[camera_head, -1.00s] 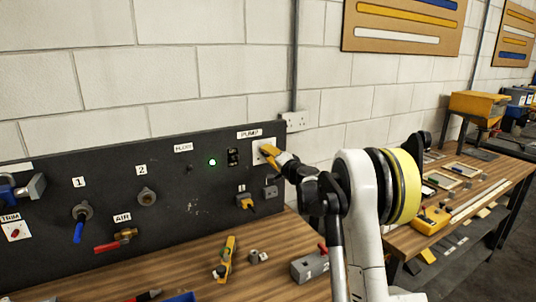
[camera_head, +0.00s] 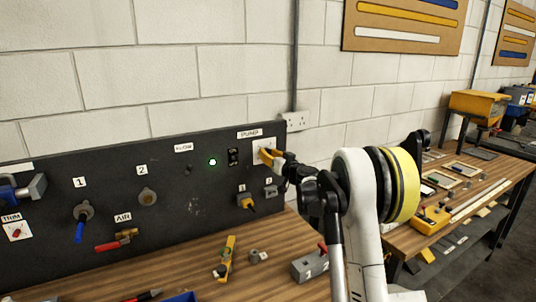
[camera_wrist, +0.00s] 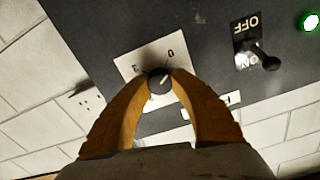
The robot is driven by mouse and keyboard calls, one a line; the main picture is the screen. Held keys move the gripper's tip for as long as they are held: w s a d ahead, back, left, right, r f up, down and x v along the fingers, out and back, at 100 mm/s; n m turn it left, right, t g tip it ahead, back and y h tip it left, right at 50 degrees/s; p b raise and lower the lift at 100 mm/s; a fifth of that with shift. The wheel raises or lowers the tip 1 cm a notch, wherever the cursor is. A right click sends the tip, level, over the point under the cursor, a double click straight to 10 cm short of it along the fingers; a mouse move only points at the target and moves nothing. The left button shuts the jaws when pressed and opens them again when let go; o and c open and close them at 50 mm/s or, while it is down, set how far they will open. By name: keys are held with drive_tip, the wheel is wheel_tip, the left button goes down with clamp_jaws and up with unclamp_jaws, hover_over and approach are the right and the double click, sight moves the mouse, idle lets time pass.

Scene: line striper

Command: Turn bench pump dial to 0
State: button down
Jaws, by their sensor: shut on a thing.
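The pump dial (camera_wrist: 159,79) is a small dark round knob with a light pointer line on a white plate (camera_wrist: 128,66) with number marks, one of them a 0. In the wrist view the pointer slants toward the upper right, roughly toward the 0. My gripper (camera_wrist: 158,84) is shut on the dial, with one orange finger on each side. In the head view my gripper (camera_head: 267,157) is at the white plate (camera_head: 262,142) under the PUMP label (camera_head: 249,133); the dial is hidden there behind the fingers.
An ON/OFF toggle switch (camera_wrist: 264,56) and a lit green lamp (camera_wrist: 310,21) are beside the dial plate. The black panel (camera_head: 190,205) also carries valves and a yellow-handled knob (camera_head: 247,203).

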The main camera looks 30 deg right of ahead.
drive_tip(key=shift+n, duration=1.1)
drive_tip(key=c, duration=1.1)
unclamp_jaws()
drive_tip(key=shift+o, duration=0.2)
drive_tip(key=s, duration=1.2)
drive_tip(key=shift+d, duration=0.2)
